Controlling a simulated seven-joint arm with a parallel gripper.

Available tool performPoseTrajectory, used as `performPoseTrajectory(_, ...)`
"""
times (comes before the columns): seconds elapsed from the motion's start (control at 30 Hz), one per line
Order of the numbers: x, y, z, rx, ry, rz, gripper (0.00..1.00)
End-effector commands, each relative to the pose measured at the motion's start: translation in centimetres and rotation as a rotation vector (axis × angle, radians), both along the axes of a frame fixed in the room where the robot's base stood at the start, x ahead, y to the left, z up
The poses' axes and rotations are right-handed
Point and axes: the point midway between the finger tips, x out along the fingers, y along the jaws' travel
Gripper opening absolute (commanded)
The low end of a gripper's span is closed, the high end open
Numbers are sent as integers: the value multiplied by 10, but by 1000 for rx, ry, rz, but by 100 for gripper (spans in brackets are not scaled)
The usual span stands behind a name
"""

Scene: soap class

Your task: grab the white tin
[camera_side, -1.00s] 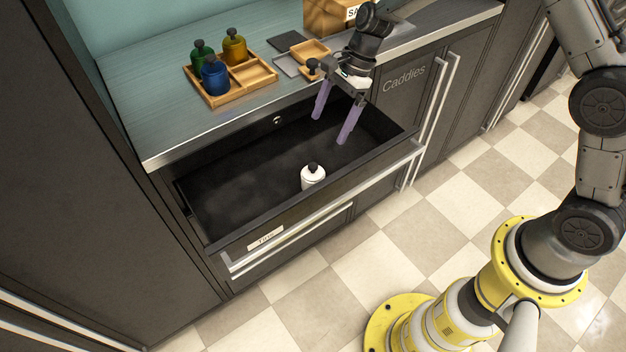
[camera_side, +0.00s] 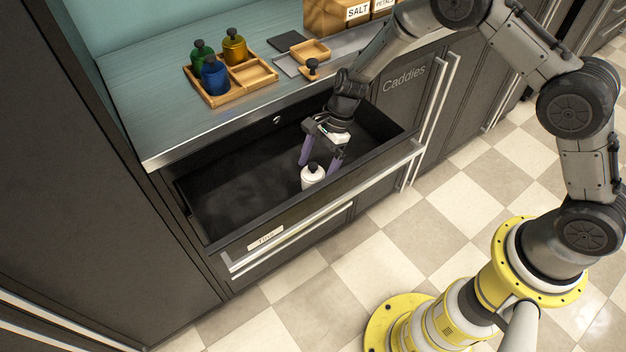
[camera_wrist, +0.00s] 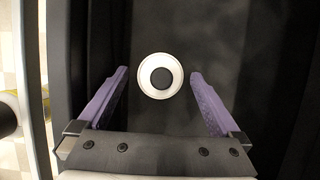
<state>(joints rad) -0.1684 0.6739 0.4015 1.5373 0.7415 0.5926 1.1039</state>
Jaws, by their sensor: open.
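The white tin (camera_side: 313,178), with a dark knob on top, stands upright in the open dark drawer (camera_side: 235,195), near its front wall. My gripper (camera_side: 318,168) is open, with its purple fingers reaching down into the drawer beside and just behind the tin. In the wrist view the tin (camera_wrist: 160,76) is seen from above, ahead of and roughly between the tips of my open gripper (camera_wrist: 159,73). Gaps show on both sides, wider on the left. I cannot tell the exact height of the fingertips against the tin.
On the counter (camera_side: 150,110) stands a wooden tray (camera_side: 262,75) with green (camera_side: 203,55), yellow (camera_side: 235,48) and blue (camera_side: 214,75) tins. Boxes (camera_side: 335,15) stand at the back. The drawer's front wall (camera_side: 345,190) is close to the white tin; its left part is empty.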

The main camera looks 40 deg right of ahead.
Motion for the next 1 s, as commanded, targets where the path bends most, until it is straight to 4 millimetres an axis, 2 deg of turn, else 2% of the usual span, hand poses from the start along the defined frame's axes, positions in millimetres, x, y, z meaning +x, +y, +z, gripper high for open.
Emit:
performPoseTrajectory(0.17, 0, 7, -17, 0, -1, 1, 100)
performPoseTrajectory(0.43, 1, 8, -20, 0, -2, 0, 100)
performPoseTrajectory(0.9, 1, 8, -19, 0, -2, 0, 15)
performPoseTrajectory(1.0, 1, 8, -18, 1, -3, 0, 1)
